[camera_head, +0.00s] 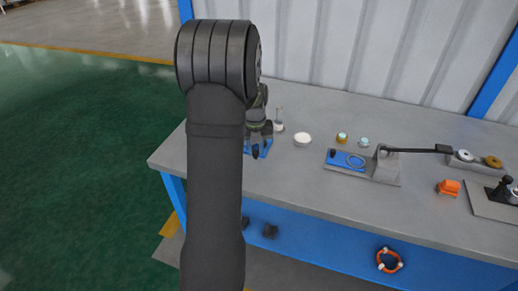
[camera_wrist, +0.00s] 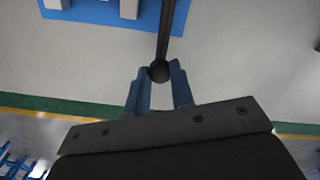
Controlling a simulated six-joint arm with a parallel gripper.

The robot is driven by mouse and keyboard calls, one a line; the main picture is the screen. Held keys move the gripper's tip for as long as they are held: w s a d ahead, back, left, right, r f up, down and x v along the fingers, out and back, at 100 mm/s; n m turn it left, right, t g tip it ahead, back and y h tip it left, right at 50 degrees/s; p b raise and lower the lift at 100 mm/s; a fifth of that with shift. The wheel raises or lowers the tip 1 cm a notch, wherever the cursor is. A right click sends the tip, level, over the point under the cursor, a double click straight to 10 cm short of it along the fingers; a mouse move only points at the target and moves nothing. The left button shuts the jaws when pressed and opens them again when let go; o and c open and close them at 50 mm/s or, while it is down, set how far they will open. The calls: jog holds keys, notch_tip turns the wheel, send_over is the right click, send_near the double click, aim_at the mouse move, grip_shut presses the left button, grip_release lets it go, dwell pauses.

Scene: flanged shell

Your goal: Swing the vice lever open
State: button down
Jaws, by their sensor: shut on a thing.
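The vice lever (camera_wrist: 167,32) is a thin dark rod with a round black knob at its end, seen in the wrist view. It runs down from the blue base plate (camera_wrist: 85,15) at the top, which carries grey blocks. My gripper (camera_wrist: 160,78) has its two blue fingers on either side of the knob and is shut on it. In the head view, my gripper (camera_head: 254,152) is low over the blue base (camera_head: 266,147) near the left end of the bench. My arm hides most of the vice and the lever there.
The grey bench (camera_head: 310,180) holds a white bowl (camera_head: 302,139), a small clear bottle (camera_head: 279,121), a fixture with a long black handle (camera_head: 415,150), an orange block (camera_head: 448,187) and a black-handled device (camera_head: 503,190). A corrugated wall stands behind. The bench front between arm and fixture is clear.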

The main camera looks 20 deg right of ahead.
jog(key=shift+w+a, duration=0.15)
jog(key=shift+w, duration=0.05)
dwell(0.4)
jog(key=c, duration=1.2)
grip_release()
jog(key=shift+c, duration=0.2)
notch_tip(320, 180, up, 18)
jog(key=shift+f, duration=0.25)
notch_tip(320, 180, down, 18)
jog(key=shift+r, duration=0.25)
